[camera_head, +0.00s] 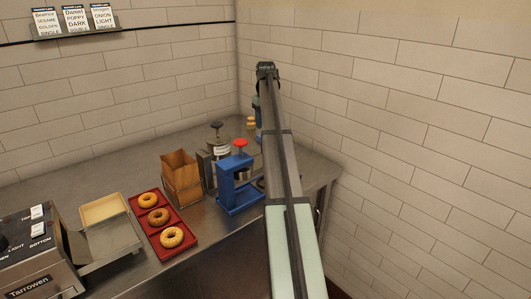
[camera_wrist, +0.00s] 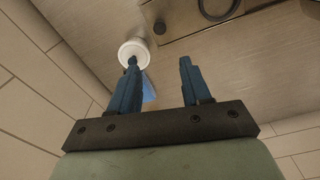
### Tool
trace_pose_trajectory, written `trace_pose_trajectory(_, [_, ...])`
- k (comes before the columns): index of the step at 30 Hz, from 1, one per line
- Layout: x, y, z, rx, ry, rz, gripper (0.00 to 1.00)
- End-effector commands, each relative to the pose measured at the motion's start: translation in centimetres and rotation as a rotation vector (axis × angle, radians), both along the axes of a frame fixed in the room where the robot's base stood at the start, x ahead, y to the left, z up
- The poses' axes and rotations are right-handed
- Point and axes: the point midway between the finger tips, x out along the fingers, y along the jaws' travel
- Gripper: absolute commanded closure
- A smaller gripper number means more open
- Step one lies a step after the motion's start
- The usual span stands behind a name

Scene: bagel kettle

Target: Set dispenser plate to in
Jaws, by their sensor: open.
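A metal dispenser-like unit (camera_head: 217,150) with a dark knob on top and a small label stands on the counter, partly behind a blue press. I cannot make out its plate or the plate's position. My gripper (camera_wrist: 158,62) is open and empty, its two blue fingers apart. In the head view my arm reaches over the right part of the counter, and the blue fingers (camera_head: 257,108) show only partly beside it. In the wrist view a metal part (camera_wrist: 200,20) with a black ring and a dark knob lies beyond the fingertips. I cannot tell whether it belongs to the dispenser.
A blue press (camera_head: 238,183) with a red knob stands before the dispenser, next to a brown paper bag (camera_head: 181,176). A red tray (camera_head: 176,245) holds bagels. A toaster (camera_head: 35,255) is at left. A white round thing (camera_wrist: 134,50) is near the left fingertip. Tiled walls close the corner.

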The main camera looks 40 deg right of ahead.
Motion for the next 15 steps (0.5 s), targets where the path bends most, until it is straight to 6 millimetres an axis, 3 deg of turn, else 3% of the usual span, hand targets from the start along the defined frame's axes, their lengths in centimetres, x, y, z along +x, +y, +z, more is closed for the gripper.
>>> trace_pose_trajectory(9, [-0.9,0.3,-0.2,0.024,0.046,-0.178,0.52])
trace_pose_trajectory(15, [-0.9,0.4,-2.2,0.024,0.046,-0.183,0.52])
